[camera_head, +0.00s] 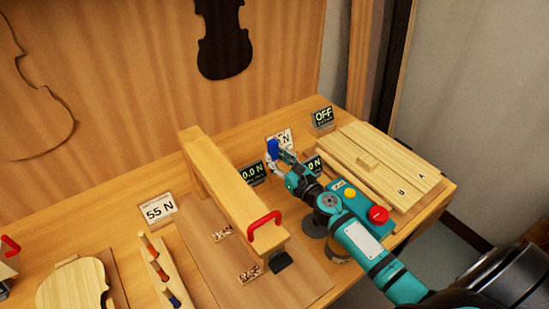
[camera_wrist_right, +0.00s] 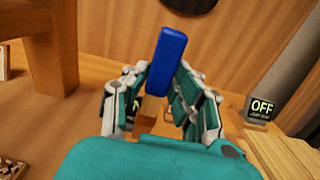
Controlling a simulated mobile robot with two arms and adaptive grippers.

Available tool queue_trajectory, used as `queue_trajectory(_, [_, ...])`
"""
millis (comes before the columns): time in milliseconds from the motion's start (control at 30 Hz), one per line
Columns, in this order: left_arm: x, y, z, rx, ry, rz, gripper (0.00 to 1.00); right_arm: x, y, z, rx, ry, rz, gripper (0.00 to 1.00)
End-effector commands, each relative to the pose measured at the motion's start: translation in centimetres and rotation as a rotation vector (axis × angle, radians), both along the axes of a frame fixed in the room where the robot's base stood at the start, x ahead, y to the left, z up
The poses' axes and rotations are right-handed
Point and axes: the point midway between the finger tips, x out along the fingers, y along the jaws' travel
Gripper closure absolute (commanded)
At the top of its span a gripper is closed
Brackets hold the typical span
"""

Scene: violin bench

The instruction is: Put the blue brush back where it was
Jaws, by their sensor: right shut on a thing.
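My right gripper (camera_head: 283,163) is shut on the blue brush (camera_head: 273,149), above the back of the bench near the small signs. In the right wrist view the brush's blue part (camera_wrist_right: 165,62) stands up between the fingers (camera_wrist_right: 160,95), slightly tilted, with a tan part below it. A wooden rack (camera_head: 183,291) with several upright handles stands at the front left, well away from the gripper; one slot there shows a blue piece (camera_head: 174,301). My left gripper is not in view.
A wooden beam fixture (camera_head: 230,190) with a red handle (camera_head: 265,227) stands between the rack and my right arm. Boards (camera_head: 385,160) lie at right; a "55 N" sign (camera_head: 159,209) stands at left.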

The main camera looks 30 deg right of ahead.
Motion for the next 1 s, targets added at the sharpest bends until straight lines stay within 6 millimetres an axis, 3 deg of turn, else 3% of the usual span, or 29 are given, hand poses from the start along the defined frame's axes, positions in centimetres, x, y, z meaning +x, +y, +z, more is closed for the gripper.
queue_trajectory(100, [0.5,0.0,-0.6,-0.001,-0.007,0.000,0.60,2.5,-1.0,-0.3,0.001,-0.003,-0.001,1.00])
queue_trajectory(200, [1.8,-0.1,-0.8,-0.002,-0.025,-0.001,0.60,3.7,-1.5,-0.4,0.000,-0.002,-0.001,1.00])
queue_trajectory(333, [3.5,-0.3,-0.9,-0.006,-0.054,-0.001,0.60,4.3,-1.7,-0.8,0.002,-0.001,0.000,1.00])
queue_trajectory(400, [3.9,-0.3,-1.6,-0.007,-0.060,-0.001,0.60,4.3,-1.7,-2.0,0.005,0.002,-0.001,1.00])
queue_trajectory(600, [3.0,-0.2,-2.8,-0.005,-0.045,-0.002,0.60,4.3,-1.7,-4.1,0.004,0.001,0.000,1.00])
queue_trajectory(1000, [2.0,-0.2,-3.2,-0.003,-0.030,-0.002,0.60,4.3,-1.7,-4.5,0.000,0.000,0.001,1.00])
